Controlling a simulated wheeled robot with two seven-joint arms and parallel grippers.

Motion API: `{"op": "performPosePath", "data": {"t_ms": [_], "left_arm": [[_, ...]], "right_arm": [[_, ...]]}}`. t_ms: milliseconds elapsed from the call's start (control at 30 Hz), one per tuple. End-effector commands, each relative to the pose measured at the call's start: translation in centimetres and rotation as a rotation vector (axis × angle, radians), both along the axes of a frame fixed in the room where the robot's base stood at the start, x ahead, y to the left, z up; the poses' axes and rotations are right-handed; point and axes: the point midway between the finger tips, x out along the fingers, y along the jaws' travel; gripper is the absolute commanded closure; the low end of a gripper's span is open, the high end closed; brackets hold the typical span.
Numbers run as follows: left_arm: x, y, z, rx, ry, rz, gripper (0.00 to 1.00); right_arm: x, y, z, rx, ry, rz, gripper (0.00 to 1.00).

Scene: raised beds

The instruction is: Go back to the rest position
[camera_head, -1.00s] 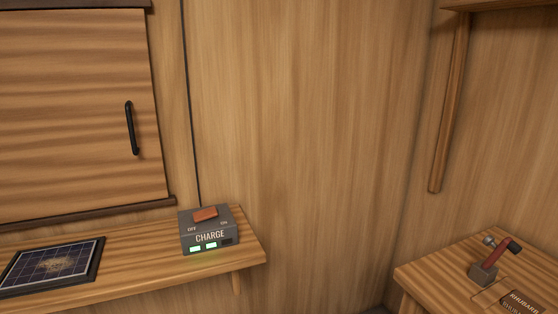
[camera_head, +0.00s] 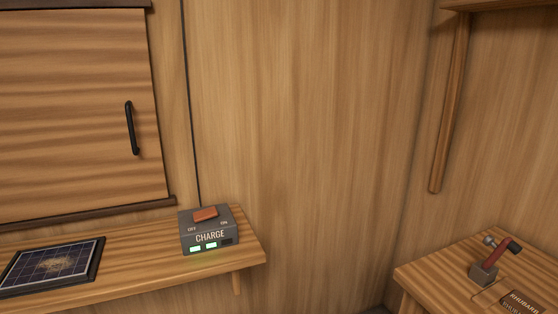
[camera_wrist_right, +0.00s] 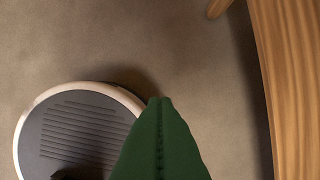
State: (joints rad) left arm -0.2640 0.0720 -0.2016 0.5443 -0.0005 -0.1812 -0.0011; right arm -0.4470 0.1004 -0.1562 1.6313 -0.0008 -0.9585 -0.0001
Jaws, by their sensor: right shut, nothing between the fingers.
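My right gripper (camera_wrist_right: 160,102) shows in the right wrist view as two green fingers pressed together, with nothing between them. It points down over the bare floor. My round base (camera_wrist_right: 85,130) is to the left of the fingers in that view. Neither gripper shows in the head view, and my left gripper is in no view.
A wooden shelf (camera_head: 140,263) carries a solar panel (camera_head: 52,266) and a grey charge box (camera_head: 209,236) with green lights. A shuttered hatch (camera_head: 75,110) is above. A mallet (camera_head: 490,262) stands on a bench (camera_head: 425,271) at right. A wooden edge (camera_wrist_right: 290,80) borders the floor (camera_wrist_right: 120,45).

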Motion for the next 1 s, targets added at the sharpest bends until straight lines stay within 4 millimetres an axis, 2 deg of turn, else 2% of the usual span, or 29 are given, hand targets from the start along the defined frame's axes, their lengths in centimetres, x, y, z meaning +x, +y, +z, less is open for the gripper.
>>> {"op": "performPosePath", "data": {"t_ms": [33, 200, 300, 400, 500, 633, 733, 1000], "left_arm": [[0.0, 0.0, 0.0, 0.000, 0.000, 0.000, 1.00], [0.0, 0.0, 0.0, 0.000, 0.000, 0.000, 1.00], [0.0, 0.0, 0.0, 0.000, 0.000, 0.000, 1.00], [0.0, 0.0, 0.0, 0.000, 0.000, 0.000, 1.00], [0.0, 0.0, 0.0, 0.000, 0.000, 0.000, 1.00], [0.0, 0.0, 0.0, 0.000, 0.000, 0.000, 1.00], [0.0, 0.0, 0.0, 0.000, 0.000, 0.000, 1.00], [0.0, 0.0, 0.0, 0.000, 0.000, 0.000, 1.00]], "right_arm": [[-1.1, -0.2, -2.7, -0.002, 0.021, 0.002, 1.00], [-5.4, -0.8, -10.0, -0.007, 0.058, 0.011, 1.00], [-8.7, -1.3, -13.5, -0.009, 0.080, 0.016, 1.00], [-11.9, -1.9, -16.0, -0.013, 0.098, 0.019, 1.00], [-14.6, -2.5, -17.6, -0.015, 0.111, 0.023, 1.00], [-16.8, -2.9, -18.5, -0.017, 0.119, 0.027, 1.00], [-17.5, -3.1, -18.7, -0.017, 0.123, 0.028, 1.00], [-17.5, -3.1, -18.7, -0.017, 0.123, 0.028, 1.00]]}}
